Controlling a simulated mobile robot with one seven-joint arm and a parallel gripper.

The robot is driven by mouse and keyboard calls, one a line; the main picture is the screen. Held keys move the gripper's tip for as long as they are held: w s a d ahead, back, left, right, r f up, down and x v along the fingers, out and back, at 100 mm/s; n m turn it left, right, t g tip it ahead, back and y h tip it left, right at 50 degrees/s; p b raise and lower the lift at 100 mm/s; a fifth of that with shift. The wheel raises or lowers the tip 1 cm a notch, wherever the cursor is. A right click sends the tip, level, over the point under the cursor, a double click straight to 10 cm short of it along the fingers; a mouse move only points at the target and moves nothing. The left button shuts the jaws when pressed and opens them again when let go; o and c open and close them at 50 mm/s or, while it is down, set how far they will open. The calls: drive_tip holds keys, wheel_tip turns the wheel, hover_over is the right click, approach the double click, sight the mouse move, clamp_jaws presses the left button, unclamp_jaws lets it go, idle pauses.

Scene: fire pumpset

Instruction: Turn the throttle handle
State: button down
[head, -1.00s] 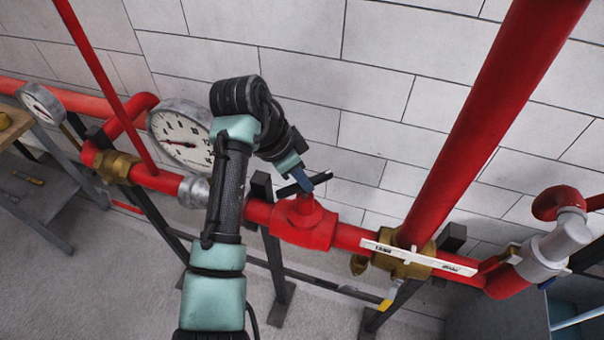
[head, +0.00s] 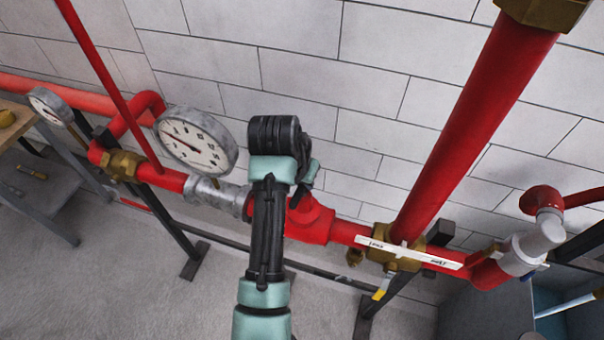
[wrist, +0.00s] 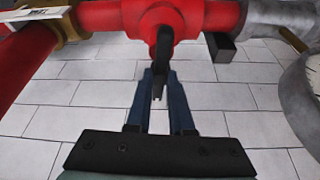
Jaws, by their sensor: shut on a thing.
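The black throttle handle (wrist: 162,48) stands out from the red valve body (wrist: 150,18) in the wrist view. My gripper (wrist: 160,78) has its two blue fingers on either side of the handle's end and is shut on it. In the head view, my arm rises in front of the pipe and covers the handle and the gripper's fingers. Part of the red valve body (head: 313,222) shows just right of my arm. How far the handle is turned is hard to tell.
A large dial gauge (head: 197,140) stands close left of my arm, and a smaller one (head: 50,105) farther left. A thick red pipe (head: 470,130) rises at right, by a brass valve with a white lever (head: 410,252). A block wall stands behind.

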drive_tip(key=shift+n, duration=0.3)
drive_tip(key=shift+r, duration=0.1)
drive_tip(key=c, duration=0.8)
unclamp_jaws()
drive_tip(key=p+v, duration=0.1)
drive_tip(key=v, duration=1.2)
drive_tip(key=shift+s+d, duration=0.1)
drive_tip(key=shift+d, duration=0.05)
